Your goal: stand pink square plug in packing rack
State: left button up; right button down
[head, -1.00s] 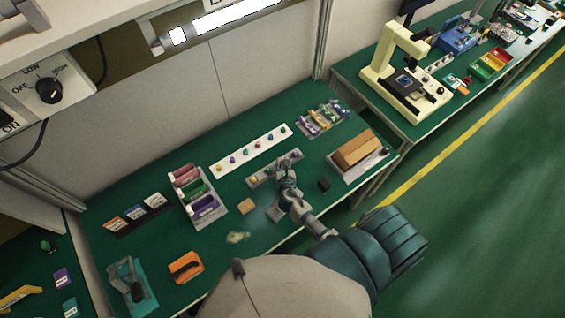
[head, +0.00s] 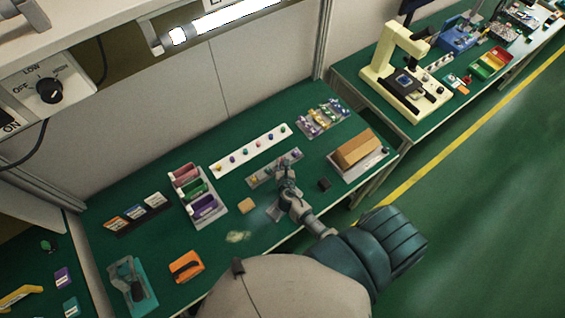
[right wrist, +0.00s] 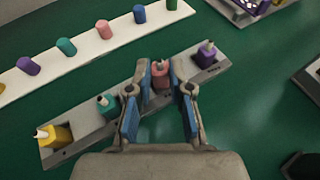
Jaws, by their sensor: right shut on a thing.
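The packing rack is a long grey strip (right wrist: 85,136), also in the head view (head: 260,181). The pink square plug (right wrist: 160,72), with a small knob on top, is upright between my right gripper's fingertips (right wrist: 160,88), over the rack's row. My right gripper, also in the head view (head: 287,173), is shut on it. I cannot tell whether its base is seated. A yellow plug (right wrist: 56,137), a teal plug (right wrist: 108,104) and a purple plug (right wrist: 206,54) stand in the rack. My left gripper is out of view.
A white strip (right wrist: 72,53) with several round coloured plugs lies behind the rack. A tray with a brown block (head: 357,150) is to the right, near a small dark block (head: 324,185). A tan block (head: 246,205) lies to the left, by a tray of coloured rolls (head: 196,195).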

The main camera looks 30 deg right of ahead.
pick_arm(q)
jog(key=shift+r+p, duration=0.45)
jog(key=shift+p, duration=0.1)
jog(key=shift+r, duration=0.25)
dwell(2.6)
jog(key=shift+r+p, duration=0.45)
jog(key=shift+p, duration=0.25)
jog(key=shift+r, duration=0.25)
dwell(2.1)
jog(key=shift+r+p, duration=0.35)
jog(key=shift+p, duration=0.2)
